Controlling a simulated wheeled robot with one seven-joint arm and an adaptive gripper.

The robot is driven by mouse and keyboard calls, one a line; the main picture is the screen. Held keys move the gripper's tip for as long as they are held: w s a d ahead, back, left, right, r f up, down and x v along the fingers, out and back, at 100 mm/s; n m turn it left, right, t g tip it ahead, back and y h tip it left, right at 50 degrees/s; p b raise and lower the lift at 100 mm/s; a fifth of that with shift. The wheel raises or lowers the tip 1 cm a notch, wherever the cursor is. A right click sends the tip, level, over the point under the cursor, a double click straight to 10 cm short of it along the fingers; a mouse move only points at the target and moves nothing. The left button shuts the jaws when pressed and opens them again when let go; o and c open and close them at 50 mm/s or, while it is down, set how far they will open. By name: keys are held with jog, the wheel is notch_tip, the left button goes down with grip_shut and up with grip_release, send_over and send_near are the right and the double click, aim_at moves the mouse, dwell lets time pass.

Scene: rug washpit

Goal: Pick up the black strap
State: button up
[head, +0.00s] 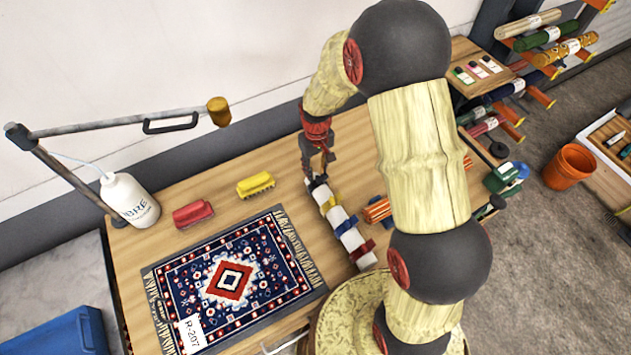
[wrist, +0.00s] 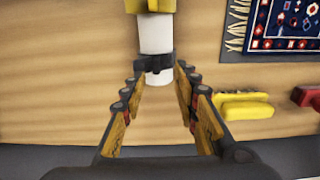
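The black strap (wrist: 153,64) is wrapped around the end part of a white roll (wrist: 155,36) on the wooden table. In the head view the strap (head: 317,183) shows as a small dark band at the roll's far end, partly hidden by my gripper. My gripper (wrist: 158,80) is open and empty. Its two fingers point at the strap, one on each side of the roll's end. In the head view my gripper (head: 316,165) is just above that end; I cannot tell whether it touches.
The roll also carries yellow (head: 328,205), blue (head: 346,226) and red (head: 362,251) straps. A yellow brush (head: 256,185), a red brush (head: 193,214) and a patterned rug (head: 235,280) lie left of it. An orange bundle (head: 377,210) lies close on its right.

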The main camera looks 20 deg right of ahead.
aim_at(318, 178)
jog(key=f, duration=0.4)
jog(key=shift+s+d, duration=0.1)
jog(key=shift+d, duration=0.15)
jog(key=shift+c, duration=0.7)
grip_shut()
